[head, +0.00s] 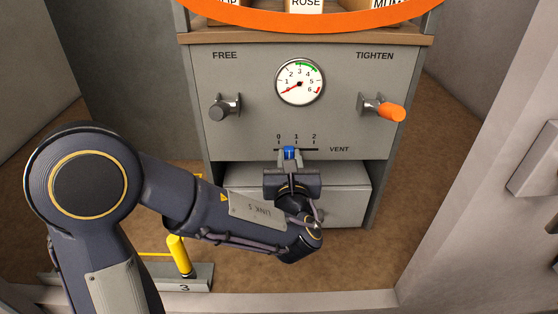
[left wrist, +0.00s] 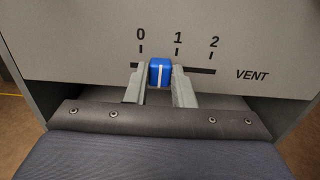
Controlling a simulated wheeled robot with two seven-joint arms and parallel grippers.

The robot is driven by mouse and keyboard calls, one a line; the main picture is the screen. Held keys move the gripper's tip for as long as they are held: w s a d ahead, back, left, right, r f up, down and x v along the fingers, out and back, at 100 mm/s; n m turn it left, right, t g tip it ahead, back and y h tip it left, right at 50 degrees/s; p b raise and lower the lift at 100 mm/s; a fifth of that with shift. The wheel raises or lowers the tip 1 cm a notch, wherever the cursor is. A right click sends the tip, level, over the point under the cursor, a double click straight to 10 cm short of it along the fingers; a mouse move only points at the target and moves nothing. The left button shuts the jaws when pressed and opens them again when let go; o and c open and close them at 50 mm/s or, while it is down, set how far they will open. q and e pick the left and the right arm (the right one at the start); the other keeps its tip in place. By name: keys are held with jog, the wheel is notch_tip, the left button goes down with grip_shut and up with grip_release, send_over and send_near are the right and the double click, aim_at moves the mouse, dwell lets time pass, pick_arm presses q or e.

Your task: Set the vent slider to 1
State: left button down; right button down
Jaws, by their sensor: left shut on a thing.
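The vent slider is a small blue knob (head: 289,153) on a dark horizontal slot in the grey panel (head: 240,130), under the marks 0, 1 and 2. In the left wrist view the blue knob (left wrist: 160,72) has a white line that stands about midway between 0 and 1. My left gripper (head: 290,158) is at the slot with one finger on each side of the knob, shut on it. In the left wrist view its fingers (left wrist: 159,82) flank the knob closely. My right gripper is not in view.
Above the slot are a round dial (head: 300,82), a grey FREE handle (head: 225,107) and an orange TIGHTEN handle (head: 390,111). An orange rim (head: 300,20) crosses the top. A grey box front (head: 350,200) lies below. A yellow post (head: 179,255) stands at lower left.

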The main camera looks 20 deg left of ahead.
pick_arm(q)
jog(key=shift+w+d, duration=0.25)
jog(key=shift+d, duration=0.55)
jog(key=c, duration=1.2)
grip_release()
jog(key=shift+c, duration=0.2)
jog(key=shift+s, duration=0.15)
jog(key=v, duration=0.7)
jog(key=shift+s, duration=0.3)
jog(key=shift+d, duration=0.15)
